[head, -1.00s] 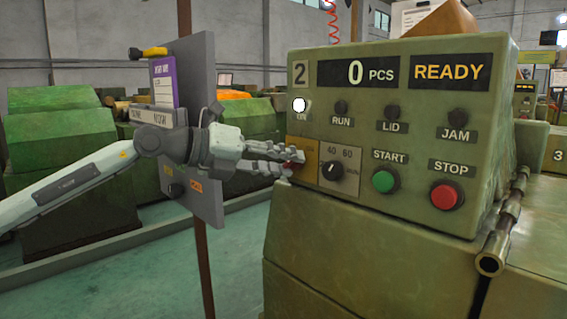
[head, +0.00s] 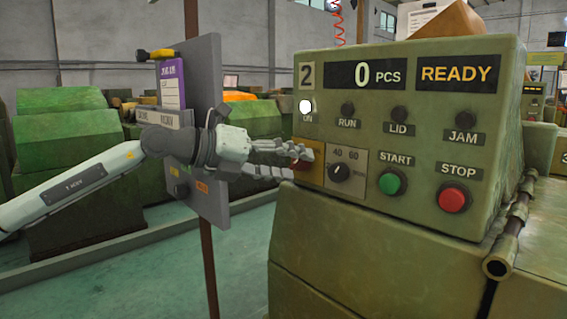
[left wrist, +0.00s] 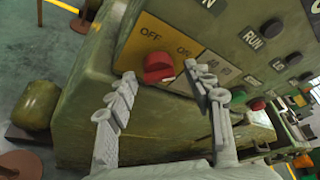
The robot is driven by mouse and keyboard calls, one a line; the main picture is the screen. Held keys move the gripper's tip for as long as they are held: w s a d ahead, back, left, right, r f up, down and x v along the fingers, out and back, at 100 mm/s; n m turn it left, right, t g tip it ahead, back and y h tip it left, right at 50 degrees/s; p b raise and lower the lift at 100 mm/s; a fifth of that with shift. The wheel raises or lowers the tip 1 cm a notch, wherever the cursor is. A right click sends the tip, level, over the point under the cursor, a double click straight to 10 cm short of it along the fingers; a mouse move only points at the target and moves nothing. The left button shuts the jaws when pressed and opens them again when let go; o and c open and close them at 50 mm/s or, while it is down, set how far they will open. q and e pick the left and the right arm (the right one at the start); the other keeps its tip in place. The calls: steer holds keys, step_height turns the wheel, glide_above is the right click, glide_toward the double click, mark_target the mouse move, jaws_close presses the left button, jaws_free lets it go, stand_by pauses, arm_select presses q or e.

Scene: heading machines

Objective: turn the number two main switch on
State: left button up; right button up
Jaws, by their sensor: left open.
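The number two machine's panel (head: 440,140) carries a "2" plate, a display reading 0 PCS and READY, and a white-lit ON lamp (head: 306,106). Its main switch is a red knob (left wrist: 158,67) on a yellow plate (left wrist: 165,38) marked OFF and ON in the left wrist view. My left gripper (left wrist: 165,100) is open, with a finger to either side below the knob and nothing held. In the head view my left gripper (head: 302,163) is at the panel's left edge, its fingers partly covering the yellow plate and knob. My right gripper is not in view.
A speed dial (head: 340,173), green START button (head: 391,182) and red STOP button (head: 452,198) sit right of the switch. A grey board (head: 207,130) on a post stands behind my left wrist. A pipe (head: 508,250) runs along the machine's right side.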

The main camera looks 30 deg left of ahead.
arm_select(q)
steer(key=shift+s+a, duration=0.4)
steer(key=shift+a, duration=0.05)
steer(key=v, duration=1.1)
steer(key=shift+d+r, duration=0.1)
steer(key=shift+d, duration=0.1)
